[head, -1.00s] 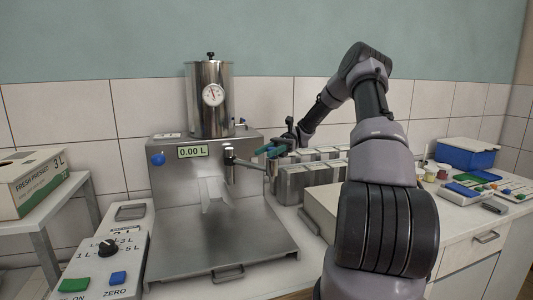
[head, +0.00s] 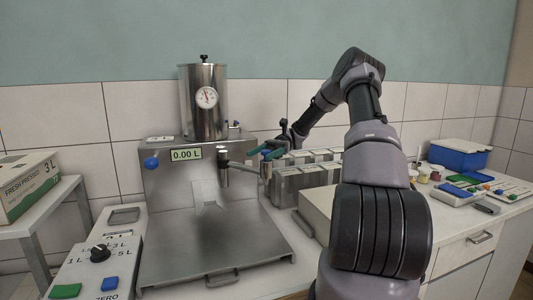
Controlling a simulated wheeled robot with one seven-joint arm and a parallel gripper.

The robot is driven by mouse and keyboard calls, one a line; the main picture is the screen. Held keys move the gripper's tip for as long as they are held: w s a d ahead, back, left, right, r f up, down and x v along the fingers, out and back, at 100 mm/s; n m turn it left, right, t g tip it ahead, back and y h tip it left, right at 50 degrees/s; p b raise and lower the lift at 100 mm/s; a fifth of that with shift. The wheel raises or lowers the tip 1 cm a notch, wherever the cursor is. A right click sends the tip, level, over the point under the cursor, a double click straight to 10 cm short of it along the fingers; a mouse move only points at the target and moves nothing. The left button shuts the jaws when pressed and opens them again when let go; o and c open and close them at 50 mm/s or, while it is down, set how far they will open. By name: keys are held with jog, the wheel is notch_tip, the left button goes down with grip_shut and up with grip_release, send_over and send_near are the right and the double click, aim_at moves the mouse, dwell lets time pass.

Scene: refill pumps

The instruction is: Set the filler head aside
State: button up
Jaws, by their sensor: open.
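The filler head (head: 223,168) is the short steel cylinder with a dark top on the end of a swing arm. The filler head hangs above the machine's steel tray, left of my gripper. My gripper (head: 268,152), with green-tinted fingers, is near the post end of the swing arm, pointing left. It is open. Whether it touches the arm or post cannot be told.
Steel lidded containers (head: 300,187) stand right of the machine, under my arm. A control box (head: 95,265) with a dial and buttons is at front left. A juice carton box (head: 25,188) sits on a side table. A blue bin (head: 450,153) is at far right.

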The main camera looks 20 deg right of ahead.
jog(key=v, duration=1)
jog(key=shift+d, duration=0.25)
jog(key=shift+w, duration=0.15)
jog(key=s+a+r+h, duration=0.1)
jog(key=s+a+h, duration=0.1)
jog(key=s+a+r+n+h, duration=0.1)
jog(key=a+r, duration=0.1)
jog(key=s+a+r+n+t+h, duration=0.1)
jog(key=s+a+h, duration=0.1)
jog(key=a, duration=0.1)
jog(key=shift+s+r+h, duration=0.2)
jog(key=shift+s+h, duration=0.1)
jog(key=shift+s, duration=0.05)
jog(key=s+a+r+n+t+h, duration=0.1)
jog(key=s+r+t+h, duration=0.1)
jog(key=s+t, duration=0.4)
jog(key=s+a+r+n+t+h, duration=0.1)
jog(key=s+r+t+h, duration=0.1)
jog(key=s+r+t, duration=0.3)
jog(key=s+a+r+n+t+h, duration=0.1)
jog(key=s+r+t+h, duration=0.1)
jog(key=s+t, duration=0.4)
jog(key=s+r, duration=0.1)
jog(key=s, duration=0.4)
jog(key=shift+s+a+r+n+t, duration=0.2)
jog(key=shift+s+r+n+t, duration=0.1)
jog(key=shift+r+n+t, duration=0.1)
